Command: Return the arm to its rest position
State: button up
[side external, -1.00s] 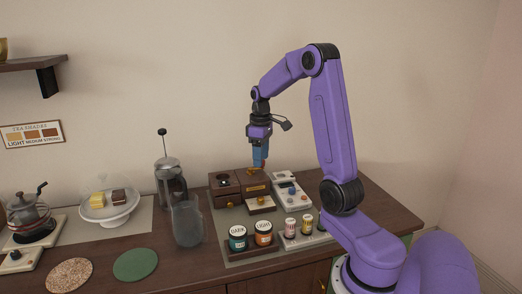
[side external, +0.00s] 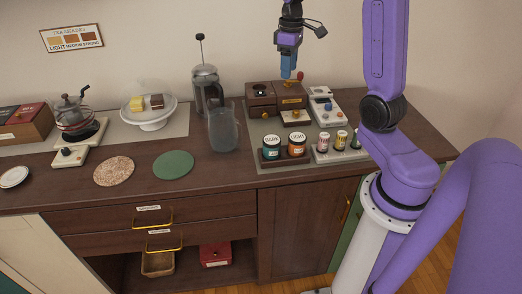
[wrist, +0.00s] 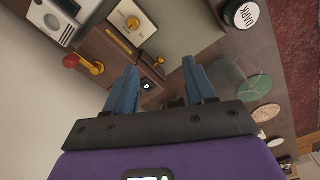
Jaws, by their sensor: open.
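My gripper (side external: 288,72) hangs pointing down above the brown wooden boxes at the back of the counter. Its two blue fingers are apart and empty in the wrist view (wrist: 160,66). A red ball and a brass knob (wrist: 85,64) show left of the fingers in the wrist view; the red ball also shows beside the fingers in the side view (side external: 300,75). I see a gap between fingertips and boxes, but its depth is unclear.
DARK (side external: 271,148) and LIGHT (side external: 296,145) jars stand in front, with small bottles (side external: 323,142) and a white device (side external: 327,110) to the right. A glass pitcher (side external: 223,130) and a French press (side external: 206,88) stand left. The wall behind is clear above the boxes.

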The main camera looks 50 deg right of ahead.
jog(key=s+a+n, duration=0.2)
jog(key=s+a, duration=0.1)
jog(key=a, duration=0.6)
jog(key=s+a+n, duration=0.2)
jog(key=s+a, duration=0.2)
jog(key=a, duration=0.6)
jog(key=s+a+f+n, duration=0.1)
jog(key=s+a+n, duration=0.1)
jog(key=s, duration=0.6)
jog(key=s+a+f+n, duration=0.1)
jog(key=s+a+n, duration=0.2)
jog(key=s, duration=0.6)
jog(key=shift+s+a+f+n, duration=0.15)
jog(key=shift+s+a+n, duration=0.15)
jog(key=shift+a, duration=0.35)
